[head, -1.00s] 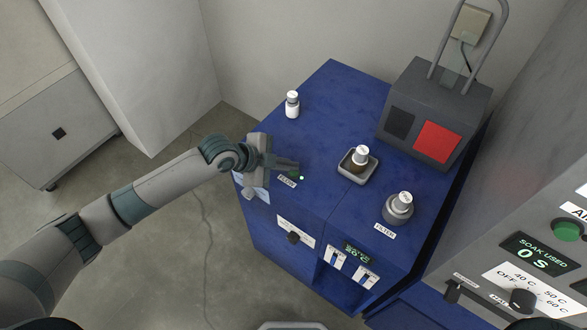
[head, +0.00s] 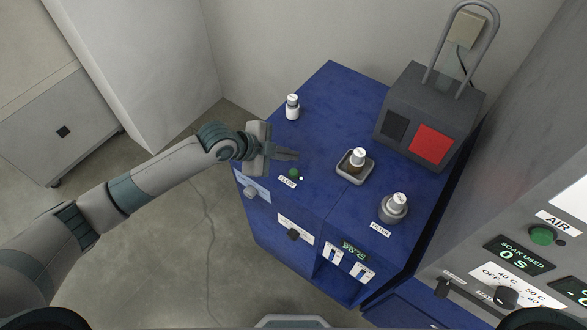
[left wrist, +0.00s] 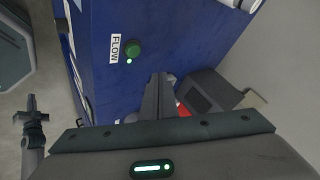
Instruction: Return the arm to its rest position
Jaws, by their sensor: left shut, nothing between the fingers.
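My left gripper (head: 293,155) is in the head view above the left part of the blue cabinet top (head: 318,105). Its fingers are together and empty, pointing right. They are just behind a green button (head: 294,173) with a small lit dot beside it, and apart from it. In the left wrist view the shut fingers (left wrist: 160,82) point away over the blue top, with the green button (left wrist: 133,47) and its FLOW label to their left. What looks like my right gripper (left wrist: 33,107) shows small at the left of that view; its jaw state is unclear.
A white-capped bottle (head: 292,107) stands at the back left. A vial in a square tray (head: 353,177) and another in a round holder (head: 393,212) stand farther right. A dark grey box (head: 429,118) with a red panel is behind them. A control panel (head: 520,235) is at right.

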